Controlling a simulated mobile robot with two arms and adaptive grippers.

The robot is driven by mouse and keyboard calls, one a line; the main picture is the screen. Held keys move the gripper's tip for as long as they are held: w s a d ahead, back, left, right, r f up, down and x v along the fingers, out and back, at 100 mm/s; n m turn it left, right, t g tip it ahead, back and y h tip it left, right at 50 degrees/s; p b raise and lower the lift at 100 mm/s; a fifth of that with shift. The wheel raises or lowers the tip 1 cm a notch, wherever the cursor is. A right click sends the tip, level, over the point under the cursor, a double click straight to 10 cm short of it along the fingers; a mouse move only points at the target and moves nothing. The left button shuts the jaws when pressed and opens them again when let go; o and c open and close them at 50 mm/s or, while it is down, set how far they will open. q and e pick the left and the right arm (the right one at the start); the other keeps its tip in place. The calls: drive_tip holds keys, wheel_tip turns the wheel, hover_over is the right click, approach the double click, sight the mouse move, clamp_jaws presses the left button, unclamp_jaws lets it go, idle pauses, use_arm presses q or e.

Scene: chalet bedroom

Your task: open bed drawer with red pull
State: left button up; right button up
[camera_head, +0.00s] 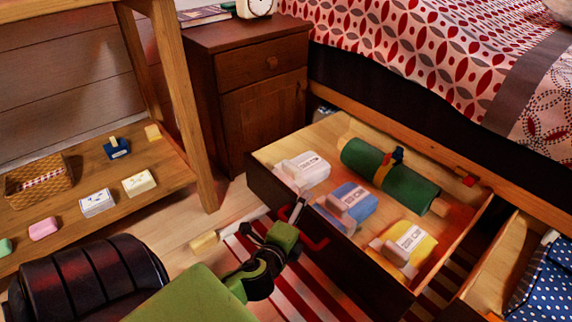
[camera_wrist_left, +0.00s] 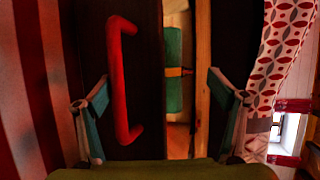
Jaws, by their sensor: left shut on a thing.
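The bed drawer (camera_head: 350,247) stands pulled out from under the bed in the head view. Its red pull (camera_head: 316,242) is on the dark front. It also shows in the left wrist view as a red pull (camera_wrist_left: 122,80) standing between the fingers. My left gripper (camera_head: 291,213) is at the drawer front beside the pull, with a finger near the top edge. In the left wrist view its fingers (camera_wrist_left: 155,100) look spread either side of the front. It is shut on the drawer; the exact contact is unclear. My right gripper is not visible.
Another open drawer with blue dotted cloth (camera_head: 541,285) is at right. A nightstand (camera_head: 245,85) and wooden shelf (camera_head: 160,188) stand left.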

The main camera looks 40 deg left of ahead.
use_arm(q)
drive_tip(key=r, duration=0.1)
drive_tip(key=s+d+r, duration=0.1)
drive_tip(key=r, duration=0.1)
drive_tip(key=shift+s+d+r+t, duration=0.1)
drive_tip(key=shift+s+d+t, duration=0.1)
drive_tip(key=shift+t, duration=0.2)
drive_tip(key=shift+c, duration=0.2)
drive_tip(key=shift+v, duration=0.8)
drive_tip(key=c, duration=1.1)
drive_tip(key=shift+a+f+v, duration=0.1)
drive_tip(key=shift+f+v, duration=0.05)
drive_tip(key=shift+v, duration=1.05)
drive_tip(key=shift+a+f+v, duration=0.1)
drive_tip(key=shift+f+v, duration=0.05)
drive_tip(key=shift+v, duration=1.05)
drive_tip(key=shift+a+f+v, duration=0.1)
drive_tip(key=shift+f+v, duration=0.05)
drive_tip(key=shift+v, duration=1.05)
drive_tip(key=shift+c, duration=0.2)
drive_tip(key=shift+s, duration=0.15)
drive_tip(key=shift+p, duration=0.3)
drive_tip(key=shift+d, duration=0.1)
